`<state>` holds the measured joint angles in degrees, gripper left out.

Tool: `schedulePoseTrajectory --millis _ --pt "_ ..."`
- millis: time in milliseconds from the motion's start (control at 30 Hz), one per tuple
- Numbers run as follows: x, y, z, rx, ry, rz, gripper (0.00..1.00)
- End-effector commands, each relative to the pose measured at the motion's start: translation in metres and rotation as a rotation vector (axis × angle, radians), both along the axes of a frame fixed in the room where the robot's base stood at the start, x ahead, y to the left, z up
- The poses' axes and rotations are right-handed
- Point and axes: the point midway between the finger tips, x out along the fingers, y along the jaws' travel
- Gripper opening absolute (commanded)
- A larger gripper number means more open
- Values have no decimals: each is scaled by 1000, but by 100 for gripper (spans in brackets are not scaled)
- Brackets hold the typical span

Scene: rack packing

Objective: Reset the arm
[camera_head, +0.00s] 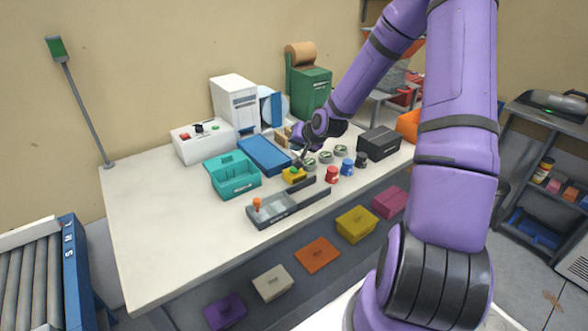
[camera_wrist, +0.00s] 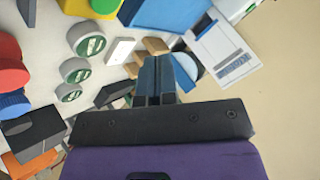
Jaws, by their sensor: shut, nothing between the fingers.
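My purple arm reaches over the white table (camera_head: 135,220) from the right in the head view. My gripper (camera_head: 299,162) is above the table's middle, close to a small yellow thing with a green top (camera_head: 294,174). In the wrist view my gripper (camera_wrist: 155,62) has its two dark fingers together with nothing between them. I cannot tell from these views whether the fingers touch anything. My arm hides part of the table's right side.
A teal box (camera_head: 234,185), a blue tray (camera_head: 264,155) and a grey device with an orange knob (camera_head: 285,206) stand around the gripper. Several round tins (camera_wrist: 85,40), red and blue items and a black box (camera_head: 378,143) lie to the right. The table's left part is clear.

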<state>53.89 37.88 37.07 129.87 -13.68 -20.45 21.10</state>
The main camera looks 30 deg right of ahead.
Motion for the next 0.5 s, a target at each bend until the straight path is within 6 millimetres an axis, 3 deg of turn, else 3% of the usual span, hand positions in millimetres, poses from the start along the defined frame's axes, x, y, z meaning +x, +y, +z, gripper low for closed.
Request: schedulePoseTrajectory --millis 500 --pt "-3 5 8 -32 19 23 0"
